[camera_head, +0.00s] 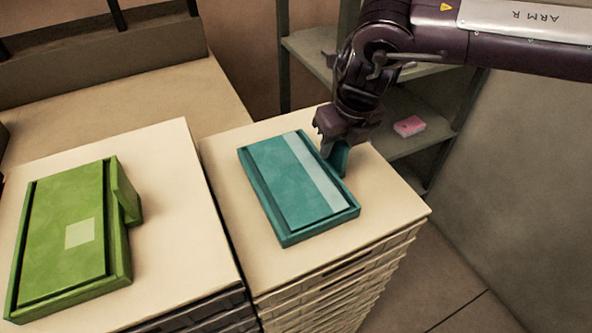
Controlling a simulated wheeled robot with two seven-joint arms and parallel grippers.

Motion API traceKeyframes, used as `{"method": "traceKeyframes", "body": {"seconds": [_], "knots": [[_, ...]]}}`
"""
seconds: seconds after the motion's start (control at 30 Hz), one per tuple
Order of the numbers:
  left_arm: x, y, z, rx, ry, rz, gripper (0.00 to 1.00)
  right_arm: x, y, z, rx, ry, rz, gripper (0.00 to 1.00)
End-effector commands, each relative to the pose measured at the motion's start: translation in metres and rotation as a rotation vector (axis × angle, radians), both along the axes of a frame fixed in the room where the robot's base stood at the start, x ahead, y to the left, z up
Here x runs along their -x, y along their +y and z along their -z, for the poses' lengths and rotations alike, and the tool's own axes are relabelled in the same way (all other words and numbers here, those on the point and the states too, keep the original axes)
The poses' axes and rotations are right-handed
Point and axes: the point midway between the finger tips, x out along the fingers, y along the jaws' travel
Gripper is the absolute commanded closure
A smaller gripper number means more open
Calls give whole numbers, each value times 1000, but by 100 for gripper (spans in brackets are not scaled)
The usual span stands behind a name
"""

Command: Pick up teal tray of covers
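The teal tray (351,213) lies flat on the right-hand stack, with a teal cover with a pale stripe (285,180) inside it. A teal upright handle (338,160) stands at its right long side. My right gripper (338,146) comes down from above at this handle. Its fingers are around or right against the handle's top; their closure is hidden by the dark gripper body. The tray rests on the stack's top. My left gripper is not in view.
A green tray (122,262) with a green cover lies on the left-hand stack (185,250). The right-hand stack's pale top (385,215) is otherwise clear. Grey shelves (425,140) behind hold a pink item (409,126). A grey wall (530,180) stands at the right.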

Motion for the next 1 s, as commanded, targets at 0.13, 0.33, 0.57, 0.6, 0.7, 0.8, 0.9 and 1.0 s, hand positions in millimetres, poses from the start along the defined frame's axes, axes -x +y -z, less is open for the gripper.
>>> {"method": "traceKeyframes", "body": {"seconds": [0.13, 0.33, 0.57, 0.6, 0.7, 0.8, 0.9, 1.0], "knots": [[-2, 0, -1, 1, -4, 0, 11, -1, 1, 3, -2, -2, 0, 64], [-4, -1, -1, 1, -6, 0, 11, -1, 1, 3, -2, -2, 0, 75], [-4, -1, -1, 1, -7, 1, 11, -1, 1, 2, -2, -2, 1, 100], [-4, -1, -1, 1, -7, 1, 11, -1, 1, 2, -2, -2, 1, 100], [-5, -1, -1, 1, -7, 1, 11, -1, 1, 2, -4, -3, 0, 100], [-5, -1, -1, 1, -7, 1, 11, -1, 1, 2, -4, -3, 0, 100], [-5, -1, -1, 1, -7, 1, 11, -1, 1, 1, -4, -3, 0, 100], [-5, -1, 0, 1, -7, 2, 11, -2, 1, -2, -3, -4, 1, 100]]}}
